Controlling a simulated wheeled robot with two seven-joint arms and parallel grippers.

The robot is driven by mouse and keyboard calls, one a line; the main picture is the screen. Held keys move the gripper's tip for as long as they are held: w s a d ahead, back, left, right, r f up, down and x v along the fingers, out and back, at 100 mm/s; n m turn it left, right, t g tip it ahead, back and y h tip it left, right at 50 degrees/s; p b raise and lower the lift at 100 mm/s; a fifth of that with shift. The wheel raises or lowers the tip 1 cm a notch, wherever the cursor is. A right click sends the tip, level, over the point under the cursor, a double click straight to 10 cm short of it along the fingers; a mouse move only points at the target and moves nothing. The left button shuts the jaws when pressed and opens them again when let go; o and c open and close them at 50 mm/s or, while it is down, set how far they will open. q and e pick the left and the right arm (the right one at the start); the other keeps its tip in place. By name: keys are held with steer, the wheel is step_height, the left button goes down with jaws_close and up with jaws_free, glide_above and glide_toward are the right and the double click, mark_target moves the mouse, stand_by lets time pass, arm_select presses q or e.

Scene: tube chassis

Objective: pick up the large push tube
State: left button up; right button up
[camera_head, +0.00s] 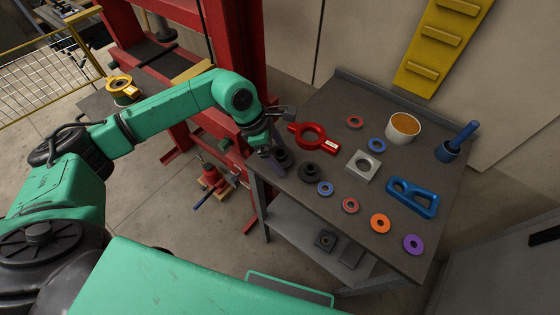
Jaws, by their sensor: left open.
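My left gripper (283,140) is open at the left edge of the grey table, its fingers spread. A dark, round, tube-like piece (283,157) stands right beside the lower finger and is partly hidden by it. I cannot tell whether they touch. A second dark piece with a wider base (310,173) stands just to its right. No label shows which piece is the large push tube; a white cup-like cylinder with an orange inside (403,128) and a blue upright piece with a rod (457,142) also stand at the table's right. My right gripper is not in view.
The grey table (330,98) carries a red ring with handles (312,136), a grey square block (362,166), a blue two-hole plate (411,197) and several coloured rings. A red press frame (236,70) stands close behind my left arm. The table's back left is bare.

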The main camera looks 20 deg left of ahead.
arm_select(q)
steer(key=shift+w+d+f, duration=0.15)
steer(key=shift+d+f, duration=0.05)
steer(key=shift+f, duration=0.2)
steer(key=shift+r, duration=0.1)
steer(key=c, duration=1.2)
jaws_close()
steer(key=shift+r, duration=0.15)
